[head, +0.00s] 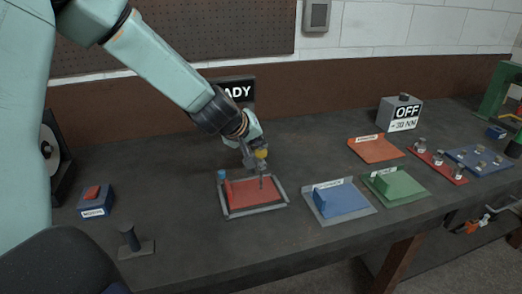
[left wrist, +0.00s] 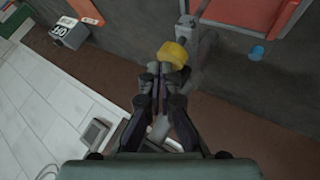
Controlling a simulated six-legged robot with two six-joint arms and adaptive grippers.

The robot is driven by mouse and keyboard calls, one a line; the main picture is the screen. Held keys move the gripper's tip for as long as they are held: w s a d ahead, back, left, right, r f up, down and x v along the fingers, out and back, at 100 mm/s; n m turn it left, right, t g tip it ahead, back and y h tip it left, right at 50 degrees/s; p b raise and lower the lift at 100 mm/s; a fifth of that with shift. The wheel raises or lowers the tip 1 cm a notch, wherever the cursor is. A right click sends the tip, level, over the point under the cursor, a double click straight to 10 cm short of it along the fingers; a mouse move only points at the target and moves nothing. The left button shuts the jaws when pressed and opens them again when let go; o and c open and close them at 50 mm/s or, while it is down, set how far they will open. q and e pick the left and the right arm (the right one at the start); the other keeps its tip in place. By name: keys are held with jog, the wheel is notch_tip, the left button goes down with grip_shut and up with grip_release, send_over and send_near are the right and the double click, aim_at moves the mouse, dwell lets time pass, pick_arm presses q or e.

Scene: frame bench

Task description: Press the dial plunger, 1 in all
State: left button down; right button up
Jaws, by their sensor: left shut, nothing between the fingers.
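A yellow knob (head: 261,154), apparently the dial plunger, stands on a thin grey stem over the red plate in a grey frame (head: 255,210). In the left wrist view the yellow knob (left wrist: 173,54) shows just past my fingertips, on a grey post. My left gripper (head: 251,160) comes down from the upper left and is shut and empty, its tips (left wrist: 155,68) right at the knob. I cannot tell whether they touch it. The gauge face is not clearly visible. My right gripper is not in view.
A small blue peg (head: 222,176) stands at the frame's corner. Blue (head: 342,203), green (head: 400,187) and orange (head: 376,149) plates lie to the right. The OFF box (head: 401,113) stands behind them. A red-button box (head: 95,201) and dark post (head: 131,240) are at left.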

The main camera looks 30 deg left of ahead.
pick_arm(q)
jog(key=shift+f+b, duration=0.7)
jog(key=shift+f, duration=0.2)
dwell(0.8)
jog(key=shift+r, duration=0.1)
jog(key=shift+r+p, duration=1.6)
jog(key=shift+p, duration=0.25)
notch_tip(320, 180, up, 5)
jog(key=p, duration=0.5)
jog(key=shift+r, duration=0.1)
